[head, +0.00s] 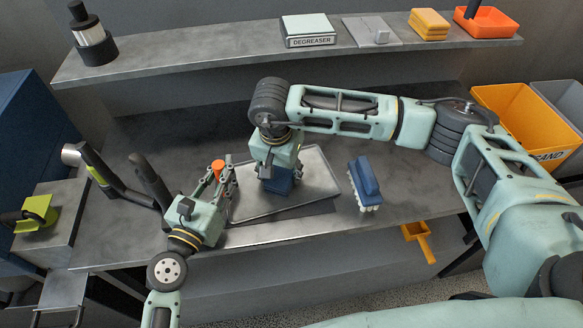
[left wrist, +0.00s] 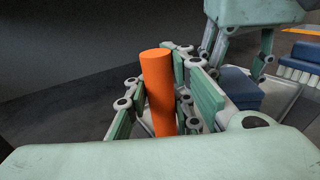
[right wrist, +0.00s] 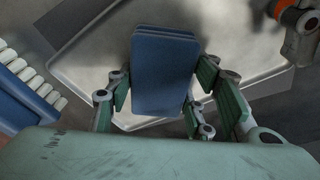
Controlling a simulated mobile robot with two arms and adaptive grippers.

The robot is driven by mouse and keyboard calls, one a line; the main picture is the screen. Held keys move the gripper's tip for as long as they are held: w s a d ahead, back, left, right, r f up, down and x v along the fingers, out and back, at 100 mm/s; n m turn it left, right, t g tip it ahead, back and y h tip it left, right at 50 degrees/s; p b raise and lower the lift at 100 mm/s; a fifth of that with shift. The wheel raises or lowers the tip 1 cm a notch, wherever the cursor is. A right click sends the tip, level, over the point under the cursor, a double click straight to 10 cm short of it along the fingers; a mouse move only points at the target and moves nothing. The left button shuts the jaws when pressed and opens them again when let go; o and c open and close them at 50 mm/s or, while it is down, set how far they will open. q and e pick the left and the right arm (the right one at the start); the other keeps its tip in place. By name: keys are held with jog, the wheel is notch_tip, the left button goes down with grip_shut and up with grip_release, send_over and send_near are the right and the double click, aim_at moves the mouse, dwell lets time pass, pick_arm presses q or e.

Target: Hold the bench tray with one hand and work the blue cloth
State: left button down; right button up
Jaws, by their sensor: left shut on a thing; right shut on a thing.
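The bench tray (head: 316,172) is a shallow grey metal tray lying on the workbench. An upright orange handle (head: 218,165) stands at its left edge; its base is hidden. My left gripper (head: 222,174) is shut on this handle, which rises between the fingers in the left wrist view (left wrist: 157,90). My right gripper (head: 276,174) points down and is shut on the cloth. In the right wrist view the cloth (right wrist: 165,70) sits between the fingers over the tray (right wrist: 95,65); I cannot tell whether they touch.
A blue brush (head: 365,180) with white bristles lies right of the tray. A hammer-like tool (head: 105,175) lies at the left. A shelf (head: 215,58) behind holds a degreaser box (head: 308,30) and other items. A yellow bin (head: 525,120) stands at the right.

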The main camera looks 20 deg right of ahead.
jog(key=shift+a+r, duration=0.2)
jog(key=shift+r, duration=0.95)
jog(key=shift+d+r, duration=0.1)
jog(key=shift+r, duration=2.85)
jog(key=w+d+r+n, duration=0.3)
jog(key=w+d+r, duration=0.15)
jog(key=d, duration=0.55)
notch_tip(320, 180, up, 4)
jog(key=n, duration=0.3)
send_over(344, 143)
jog(key=shift+y, duration=0.4)
jog(key=f, duration=1.7)
jog(key=shift+s, duration=0.2)
jog(key=o, duration=1.1)
jog(key=shift+o, duration=0.2)
